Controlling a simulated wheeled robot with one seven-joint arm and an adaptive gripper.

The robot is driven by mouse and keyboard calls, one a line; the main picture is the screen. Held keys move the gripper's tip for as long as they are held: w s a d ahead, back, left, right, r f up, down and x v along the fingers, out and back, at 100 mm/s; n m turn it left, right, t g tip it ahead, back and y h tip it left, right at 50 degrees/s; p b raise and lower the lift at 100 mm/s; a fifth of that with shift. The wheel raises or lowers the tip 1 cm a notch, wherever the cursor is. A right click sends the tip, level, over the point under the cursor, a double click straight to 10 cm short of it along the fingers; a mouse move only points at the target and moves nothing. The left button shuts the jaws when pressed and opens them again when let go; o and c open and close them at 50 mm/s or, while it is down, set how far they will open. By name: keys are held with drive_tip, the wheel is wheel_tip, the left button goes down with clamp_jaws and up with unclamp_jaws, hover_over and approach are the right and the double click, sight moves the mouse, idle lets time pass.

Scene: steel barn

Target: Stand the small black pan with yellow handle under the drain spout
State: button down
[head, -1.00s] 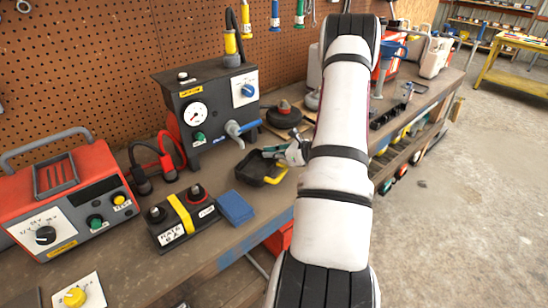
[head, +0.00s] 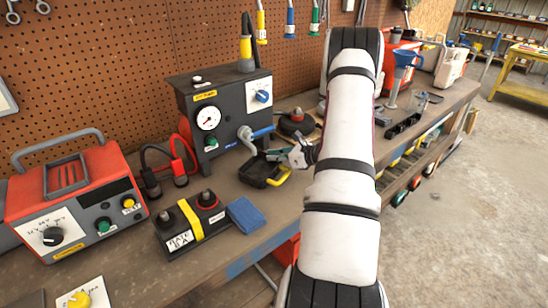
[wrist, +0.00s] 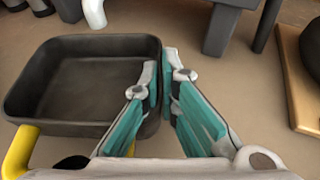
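The small black pan (head: 256,172) with its yellow handle (head: 281,178) is at the bench front of the dark machine. It looks level, and I cannot tell if it touches the bench. In the wrist view the pan (wrist: 75,110) fills the left side, its handle (wrist: 20,152) at lower left. My gripper (wrist: 165,78) is closed across the pan's right wall, one finger inside and one outside. It also shows in the head view (head: 284,154). The pale drain spout (head: 246,136) hangs from the machine; its end (wrist: 95,14) appears just beyond the pan's far rim.
The dark machine (head: 208,118) stands behind the pan. A blue sponge (head: 245,214), a black battery box (head: 190,228) and a red charger (head: 75,205) lie to the left. A round dark object on a wooden board (wrist: 302,110) is to the right in the wrist view.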

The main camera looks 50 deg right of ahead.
idle(0.4)
drive_tip(key=c, duration=1.7)
unclamp_jaws()
drive_tip(key=shift+s, duration=0.1)
drive_tip(key=v, duration=1.2)
